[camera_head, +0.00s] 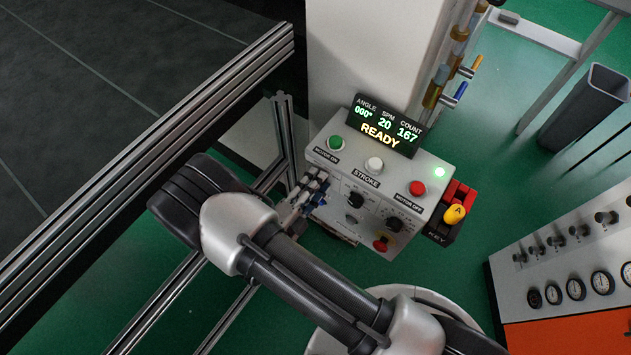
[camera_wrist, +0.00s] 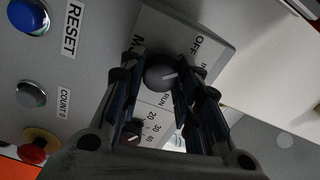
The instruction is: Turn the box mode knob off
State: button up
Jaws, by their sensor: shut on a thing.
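The control box (camera_head: 340,165) stands with its lit display reading READY, 000°, 20 and 167. My gripper (camera_head: 313,190) is at the box's left side, and the mode knob is hidden there in the head view. In the wrist view the dark round mode knob (camera_wrist: 158,70) sits on a pale label plate (camera_wrist: 215,55). My gripper (camera_wrist: 163,80) is shut on this knob, with a finger on each side. The knob's white mark points right in the picture. The OFF label is at its upper right, and RUN is below it.
Near the knob are a blue RESET button (camera_wrist: 28,17), a grey COUNT 0 button (camera_wrist: 31,94) and a red button (camera_wrist: 36,147). A gauge panel (camera_head: 560,265) stands farther right.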

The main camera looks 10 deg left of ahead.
jog(key=shift+n, duration=2)
jog(key=o, duration=1.1)
jog(key=shift+c, duration=0.2)
jog(key=v, duration=1.2)
